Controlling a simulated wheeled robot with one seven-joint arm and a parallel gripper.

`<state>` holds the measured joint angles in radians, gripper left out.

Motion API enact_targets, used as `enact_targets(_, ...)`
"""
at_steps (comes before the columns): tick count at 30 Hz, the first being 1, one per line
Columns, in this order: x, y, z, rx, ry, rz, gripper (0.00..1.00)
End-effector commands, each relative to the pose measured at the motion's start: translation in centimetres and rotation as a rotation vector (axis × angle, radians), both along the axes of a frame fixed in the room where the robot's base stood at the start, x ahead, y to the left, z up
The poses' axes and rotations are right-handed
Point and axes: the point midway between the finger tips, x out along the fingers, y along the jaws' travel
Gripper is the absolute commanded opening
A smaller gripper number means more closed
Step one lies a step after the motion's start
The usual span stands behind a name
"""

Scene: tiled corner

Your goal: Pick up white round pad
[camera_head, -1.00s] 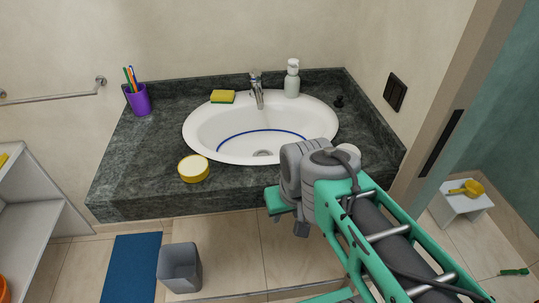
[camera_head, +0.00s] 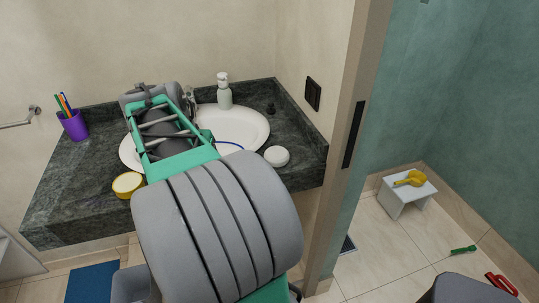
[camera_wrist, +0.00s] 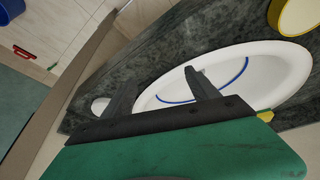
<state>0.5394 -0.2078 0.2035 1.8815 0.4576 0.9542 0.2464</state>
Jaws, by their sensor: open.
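The white round pad (camera_head: 277,156) lies on the dark stone counter (camera_head: 70,190), right of the sink and near the counter's front edge. In the wrist view it is small and pale (camera_wrist: 100,105), left of the left finger and partly hidden near the dark gripper body. My gripper (camera_wrist: 159,70) is open and empty, its fingers apart over the counter and the sink rim. The pad is outside the gap between the fingers.
The oval sink (camera_head: 245,128) with a blue line inside lies beside the pad. A soap bottle (camera_head: 224,92), a yellow-sided round tin (camera_head: 127,185) and a purple cup (camera_head: 73,125) stand on the counter. A door frame (camera_head: 345,130) rises to the right.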

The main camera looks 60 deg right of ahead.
Motion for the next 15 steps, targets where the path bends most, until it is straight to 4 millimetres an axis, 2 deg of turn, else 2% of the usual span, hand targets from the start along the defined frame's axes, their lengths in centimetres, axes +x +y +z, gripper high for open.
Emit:
enact_targets(1,-2.4,-5.4,0.3,-0.013,-0.006,-0.218,0.74)
enact_targets(3,-5.8,-10.7,0.9,-0.033,-0.023,-0.468,0.80)
enact_targets(6,-9.5,-14.9,1.3,-0.054,-0.041,-0.688,0.83)
enact_targets(9,-10.9,-16.3,0.7,-0.062,-0.046,-0.761,0.83)
enact_targets(15,-11.4,-17.1,-1.8,-0.061,-0.047,-0.757,0.83)
